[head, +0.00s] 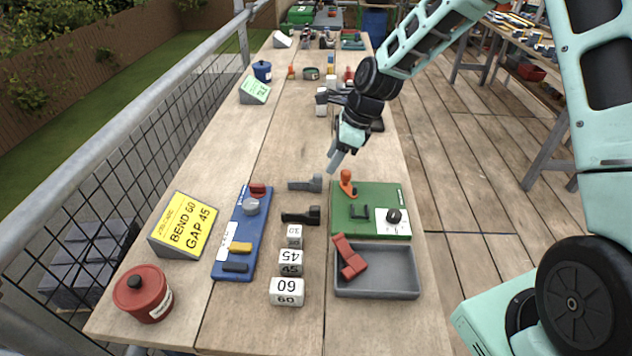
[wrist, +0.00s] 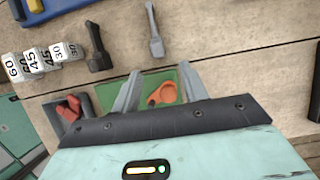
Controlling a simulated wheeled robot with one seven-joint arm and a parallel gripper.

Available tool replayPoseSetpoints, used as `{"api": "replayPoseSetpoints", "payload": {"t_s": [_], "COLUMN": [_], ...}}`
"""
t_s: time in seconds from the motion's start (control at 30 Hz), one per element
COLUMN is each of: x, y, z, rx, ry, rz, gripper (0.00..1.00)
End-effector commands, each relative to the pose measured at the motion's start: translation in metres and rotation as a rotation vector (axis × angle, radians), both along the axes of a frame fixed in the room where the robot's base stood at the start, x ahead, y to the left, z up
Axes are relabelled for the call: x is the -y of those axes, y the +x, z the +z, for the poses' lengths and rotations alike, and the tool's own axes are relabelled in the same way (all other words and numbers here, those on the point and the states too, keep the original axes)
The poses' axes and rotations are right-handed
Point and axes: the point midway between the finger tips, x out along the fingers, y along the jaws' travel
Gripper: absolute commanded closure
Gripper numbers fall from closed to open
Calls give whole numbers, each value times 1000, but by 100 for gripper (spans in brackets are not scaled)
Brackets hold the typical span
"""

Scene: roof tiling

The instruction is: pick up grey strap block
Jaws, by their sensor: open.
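The grey strap block (head: 305,184) lies on the wooden table, left of the green board's far corner. It has a thin tongue and a thicker block end. It also shows in the wrist view (wrist: 155,38), above and apart from my fingertips. My gripper (head: 336,160) hangs above the table, beyond and slightly right of the strap block. In the wrist view my gripper (wrist: 158,85) is open and empty, with the green board and an orange piece seen between its fingers.
A similar black piece (head: 301,216) lies just nearer than the grey one. The green board (head: 370,229) with an orange clamp (head: 347,182) stands right. Number blocks (head: 287,291), a grey tray (head: 376,288) and a blue rack (head: 233,262) are nearby.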

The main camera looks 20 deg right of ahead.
Motion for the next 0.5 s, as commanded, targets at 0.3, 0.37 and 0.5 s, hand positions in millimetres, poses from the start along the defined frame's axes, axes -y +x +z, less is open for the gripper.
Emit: {"api": "replayPoseSetpoints", "payload": {"t_s": [0.3,0.37,0.5], "x": [-14,-16,-26], "y": [5,5,8], "z": [-33,-36,-51], "rx": [-1,-1,-3], "ry": [-1,-1,0], "rz": [2,4,4], "gripper": [56,56,56]}}
